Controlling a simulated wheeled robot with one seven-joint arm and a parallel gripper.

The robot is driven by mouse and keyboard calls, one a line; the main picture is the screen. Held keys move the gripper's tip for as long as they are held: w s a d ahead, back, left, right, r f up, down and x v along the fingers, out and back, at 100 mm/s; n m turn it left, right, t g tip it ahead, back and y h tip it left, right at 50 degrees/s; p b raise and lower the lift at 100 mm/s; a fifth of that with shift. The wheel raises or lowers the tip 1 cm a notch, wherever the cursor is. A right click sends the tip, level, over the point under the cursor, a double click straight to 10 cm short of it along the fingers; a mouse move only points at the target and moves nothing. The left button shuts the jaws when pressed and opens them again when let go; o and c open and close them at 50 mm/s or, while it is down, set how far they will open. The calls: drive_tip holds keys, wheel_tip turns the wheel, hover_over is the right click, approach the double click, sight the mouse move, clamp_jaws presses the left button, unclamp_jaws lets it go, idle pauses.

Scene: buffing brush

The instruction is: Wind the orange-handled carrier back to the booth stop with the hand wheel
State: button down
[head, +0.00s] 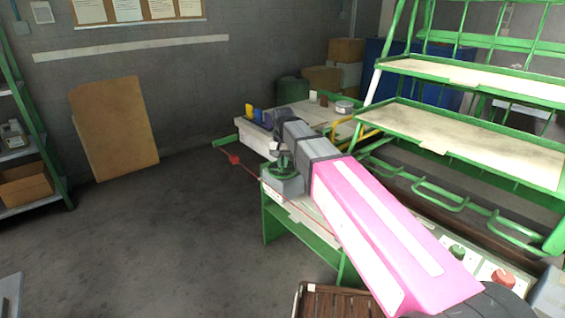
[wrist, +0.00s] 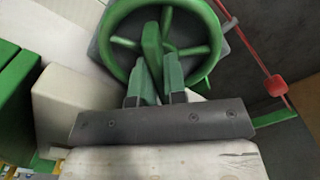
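The green hand wheel (wrist: 108,43) is a spoked ring on a grey mount at the top of the wrist view. In the head view the green wheel (head: 283,172) is partly hidden behind my gripper, at the near end of the bench. My gripper (wrist: 159,82) is at the wheel, its two fingers on either side of an upright green grip (wrist: 152,45) and seemingly touching it. The gripper (head: 283,153) also shows in the head view. A yellow-orange bar handle (head: 368,131) shows beyond my arm; I cannot tell whether it belongs to the carrier.
A red cord with a red bead (head: 234,160) runs beside the wheel. A green rack with pale shelves (head: 480,140) stands at the right. A panel with a red knob (head: 503,278) lies near my arm. A brown crate (head: 335,303) is below. The floor at left is clear.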

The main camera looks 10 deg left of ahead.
sight(282, 160)
idle(0.4)
drive_tip(key=n, duration=0.3)
drive_tip(key=shift+n, duration=0.4)
drive_tip(key=n, duration=0.3)
drive_tip(key=shift+n, duration=0.3)
drive_tip(key=n, duration=0.6)
drive_tip(key=shift+n, duration=0.3)
drive_tip(key=c, duration=1.2)
unclamp_jaws()
drive_tip(key=shift+o, duration=0.2)
drive_tip(key=shift+r, duration=0.15)
wheel_tip(282, 160, up, 11)
drive_tip(key=shift+f, duration=0.2)
